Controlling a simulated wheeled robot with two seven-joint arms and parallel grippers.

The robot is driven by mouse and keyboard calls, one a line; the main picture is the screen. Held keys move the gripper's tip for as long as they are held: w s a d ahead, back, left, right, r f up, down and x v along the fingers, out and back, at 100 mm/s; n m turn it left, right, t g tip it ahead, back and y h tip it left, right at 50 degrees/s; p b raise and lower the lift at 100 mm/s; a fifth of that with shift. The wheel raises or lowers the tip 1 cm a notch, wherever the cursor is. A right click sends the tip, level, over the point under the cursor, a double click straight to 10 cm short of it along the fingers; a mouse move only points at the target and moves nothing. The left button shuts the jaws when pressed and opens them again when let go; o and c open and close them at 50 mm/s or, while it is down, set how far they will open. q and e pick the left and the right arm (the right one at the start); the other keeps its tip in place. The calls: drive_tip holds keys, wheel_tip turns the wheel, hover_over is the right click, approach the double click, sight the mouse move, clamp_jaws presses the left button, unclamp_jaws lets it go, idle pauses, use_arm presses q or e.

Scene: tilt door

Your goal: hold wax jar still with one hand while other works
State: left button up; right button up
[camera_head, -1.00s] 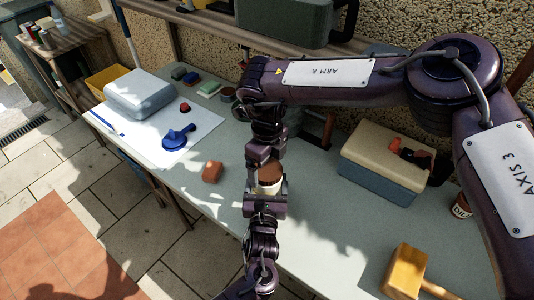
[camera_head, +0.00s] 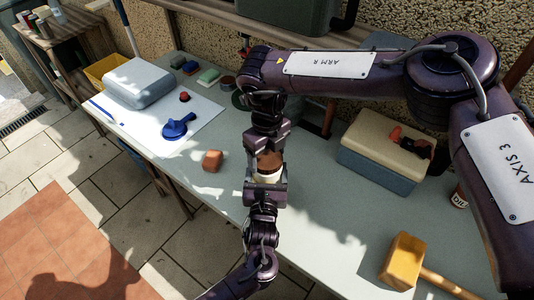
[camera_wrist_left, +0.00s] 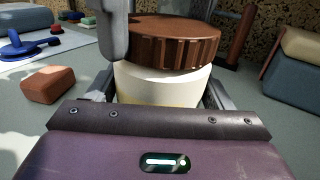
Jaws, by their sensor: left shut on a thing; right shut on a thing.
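The wax jar (camera_head: 268,178) stands upright on the bench, cream with a brown ribbed lid (camera_head: 270,159). In the left wrist view the cream body (camera_wrist_left: 160,88) sits below the lid (camera_wrist_left: 172,42). My left gripper (camera_head: 267,187) comes from the near side and is shut around the jar body. My right gripper (camera_head: 267,143) reaches down from above and is shut on the lid; one grey finger shows against the lid's left side in the left wrist view. The far side of the jar is hidden. I cannot tell whether the lid is loose.
A reddish-brown block (camera_head: 213,160) lies left of the jar. A mallet (camera_head: 405,260) and a cream-and-blue box (camera_head: 385,160) are to the right. A blue tool (camera_head: 178,127) and a grey-blue case (camera_head: 140,82) lie on white paper at the back left. The bench's front edge is close.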

drive_tip(key=m, duration=1.2)
drive_tip(key=shift+f+m, duration=0.1)
drive_tip(key=shift+m, duration=0.3)
drive_tip(key=m, duration=0.3)
drive_tip(key=shift+m, duration=0.3)
drive_tip(key=o, duration=1.2)
drive_tip(key=shift+c, duration=0.2)
wheel_tip(320, 180, up, 12)
